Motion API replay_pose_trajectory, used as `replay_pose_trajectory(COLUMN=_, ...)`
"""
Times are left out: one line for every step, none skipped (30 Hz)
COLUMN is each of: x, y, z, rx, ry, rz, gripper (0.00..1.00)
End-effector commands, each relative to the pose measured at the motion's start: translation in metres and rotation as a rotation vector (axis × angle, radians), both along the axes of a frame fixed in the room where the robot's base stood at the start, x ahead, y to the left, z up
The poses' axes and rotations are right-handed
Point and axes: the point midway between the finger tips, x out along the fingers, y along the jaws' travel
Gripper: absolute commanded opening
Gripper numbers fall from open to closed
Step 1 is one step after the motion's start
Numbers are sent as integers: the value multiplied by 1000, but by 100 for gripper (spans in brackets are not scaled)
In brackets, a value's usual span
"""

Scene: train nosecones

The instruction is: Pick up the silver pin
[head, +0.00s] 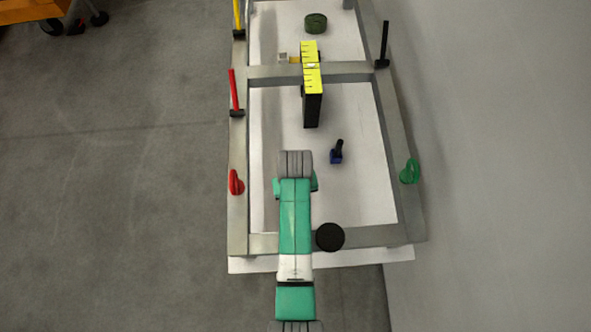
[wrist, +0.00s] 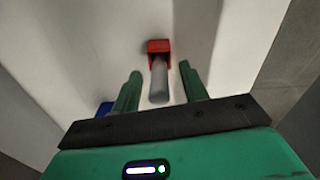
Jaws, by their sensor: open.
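The silver pin (wrist: 159,84) shows in the wrist view as a grey cylinder with its far end in a small red block (wrist: 158,46). My gripper (wrist: 160,72) has two green fingers, open, one on each side of the pin. A gap shows between the pin and each finger; I cannot tell the height difference. In the head view my arm covers the pin and the red block, and my fingers are hidden too.
A blue block with a black pin (head: 336,153) stands right of my arm. A yellow-topped black block (head: 312,98) stands beyond it. A grey frame (head: 237,150) borders the white surface, carrying red (head: 236,182) and green (head: 410,172) pieces. A black disc (head: 330,237) lies near the front.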

Motion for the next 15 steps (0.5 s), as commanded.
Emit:
replay_pose_trajectory(x=-1, y=-1, z=-11, rx=0, ry=2, rz=0, gripper=43)
replay_pose_trajectory(x=0, y=-1, z=-15, rx=0, ry=1, rz=0, gripper=43)
replay_pose_trajectory(x=0, y=-1, z=-20, rx=0, ry=1, rz=0, gripper=43)
replay_pose_trajectory(x=0, y=-1, z=-22, rx=0, ry=1, rz=0, gripper=43)
replay_pose_trajectory(x=0, y=-1, z=-24, rx=0, ry=0, rz=0, gripper=43)
replay_pose_trajectory(x=0, y=-1, z=-25, rx=-1, ry=-2, rz=-1, gripper=43)
replay_pose_trajectory(x=0, y=-1, z=-25, rx=-1, ry=-2, rz=-1, gripper=43)
replay_pose_trajectory(x=0, y=-1, z=-25, rx=-1, ry=-2, rz=-1, gripper=43)
replay_pose_trajectory(x=0, y=-1, z=-25, rx=-1, ry=-2, rz=-1, gripper=43)
replay_pose_trajectory(x=0, y=-1, z=-25, rx=-1, ry=-2, rz=-1, gripper=43)
replay_pose_trajectory(x=0, y=-1, z=-25, rx=-1, ry=-2, rz=-1, gripper=43)
replay_pose_trajectory(x=0, y=-1, z=-25, rx=-1, ry=-2, rz=-1, gripper=42)
replay_pose_trajectory(x=0, y=-1, z=-25, rx=-1, ry=-2, rz=-1, gripper=36)
replay_pose_trajectory(x=0, y=-1, z=-25, rx=-1, ry=-2, rz=-1, gripper=30)
replay_pose_trajectory(x=0, y=-1, z=-25, rx=-1, ry=-2, rz=-1, gripper=22)
